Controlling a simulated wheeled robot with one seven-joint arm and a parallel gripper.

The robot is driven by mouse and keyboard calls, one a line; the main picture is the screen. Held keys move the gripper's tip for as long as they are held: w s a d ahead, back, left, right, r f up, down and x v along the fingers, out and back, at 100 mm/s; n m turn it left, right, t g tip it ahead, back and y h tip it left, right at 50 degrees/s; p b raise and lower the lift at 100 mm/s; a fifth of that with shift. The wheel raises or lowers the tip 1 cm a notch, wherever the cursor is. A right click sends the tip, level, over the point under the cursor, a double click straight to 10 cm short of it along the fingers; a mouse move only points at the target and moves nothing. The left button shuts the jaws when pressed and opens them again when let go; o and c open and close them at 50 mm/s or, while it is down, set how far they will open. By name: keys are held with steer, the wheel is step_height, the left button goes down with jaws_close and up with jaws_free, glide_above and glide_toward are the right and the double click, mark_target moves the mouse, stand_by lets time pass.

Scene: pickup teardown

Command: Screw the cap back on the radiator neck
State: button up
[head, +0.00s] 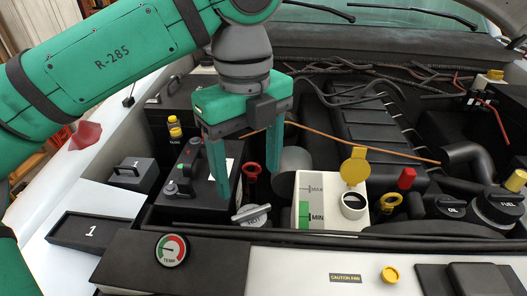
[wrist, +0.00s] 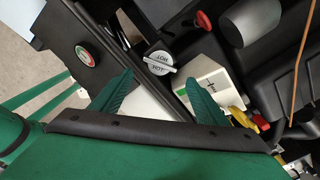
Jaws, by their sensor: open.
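The grey radiator cap (head: 252,215) with a raised grip bar and lettering on top sits at the front edge of the engine bay, left of the white reservoir. In the wrist view the cap (wrist: 159,63) shows "HOT" and lies beyond and between the fingertips. The radiator neck is not visible; the cap appears to cover its spot, and I cannot tell how it is seated. My gripper (head: 249,188) is open and empty, its green fingers pointing down above and slightly behind the cap. In the wrist view the gripper (wrist: 161,80) has its fingers spread apart.
The white reservoir (head: 315,217) with MAX and MIN marks stands right of the cap, its yellow lid (head: 355,166) flipped up. A red-handled dipstick (head: 252,170) rises behind the cap. The battery (head: 196,187) is to the left. A temperature gauge (head: 171,250) sits on the front panel.

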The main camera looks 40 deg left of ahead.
mark_target(251, 211)
step_height(251, 211, down, 11)
steer(key=shift+r, duration=0.2)
stand_by(0.3)
steer(key=shift+c, duration=0.3)
steer(key=c, duration=0.8)
steer(key=m, duration=0.2)
steer(key=shift+m, duration=0.4)
steer(key=m, duration=0.4)
steer(key=shift+m, duration=0.3)
steer(key=m, duration=0.7)
steer(key=o, duration=1.3)
